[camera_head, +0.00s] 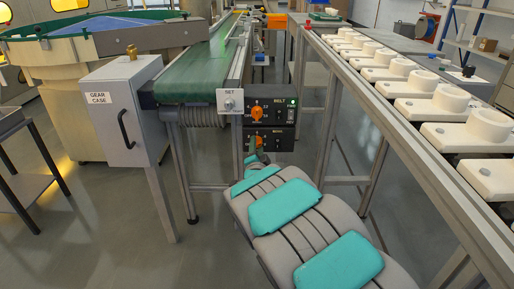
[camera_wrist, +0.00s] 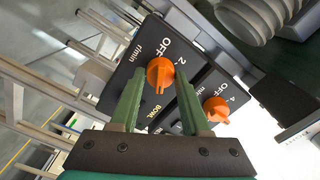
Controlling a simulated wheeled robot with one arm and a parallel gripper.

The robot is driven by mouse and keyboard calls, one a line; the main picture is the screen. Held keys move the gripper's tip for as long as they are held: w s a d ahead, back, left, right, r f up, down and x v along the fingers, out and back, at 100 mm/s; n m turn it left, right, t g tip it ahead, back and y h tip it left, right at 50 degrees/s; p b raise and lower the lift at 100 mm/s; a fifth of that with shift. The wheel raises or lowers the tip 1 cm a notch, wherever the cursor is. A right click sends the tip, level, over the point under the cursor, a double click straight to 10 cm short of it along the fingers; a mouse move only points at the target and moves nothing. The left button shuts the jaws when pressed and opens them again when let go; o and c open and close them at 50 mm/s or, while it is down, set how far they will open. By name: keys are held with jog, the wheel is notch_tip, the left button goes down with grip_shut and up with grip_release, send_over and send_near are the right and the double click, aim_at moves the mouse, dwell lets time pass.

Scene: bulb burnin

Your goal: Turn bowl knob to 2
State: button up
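The orange bowl knob (camera_wrist: 160,71) sits on a black panel (camera_wrist: 205,78) in the wrist view, with OFF and numbers printed by it and BOWL below it. Its grip lies roughly up and down in that picture; I cannot tell which mark it points to. My gripper (camera_wrist: 161,74) is open, one green finger on each side of the knob, with a narrow gap apparent; contact is unclear. In the head view the bowl knob (camera_head: 257,140) is on the lower black box, and my gripper (camera_head: 251,156) is in front of it, partly hidden by my arm.
The orange belt knob (camera_head: 257,113) is on the box just above; it also shows in the wrist view (camera_wrist: 217,107). A white NET sign (camera_head: 230,101) hangs left of it. The green conveyor (camera_head: 198,83), grey gear case (camera_head: 122,110) and metal rack frame (camera_head: 372,97) flank the spot.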

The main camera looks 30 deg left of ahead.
grip_shut()
jog(key=shift+n, duration=0.3)
jog(key=n, duration=2.3)
dwell(0.6)
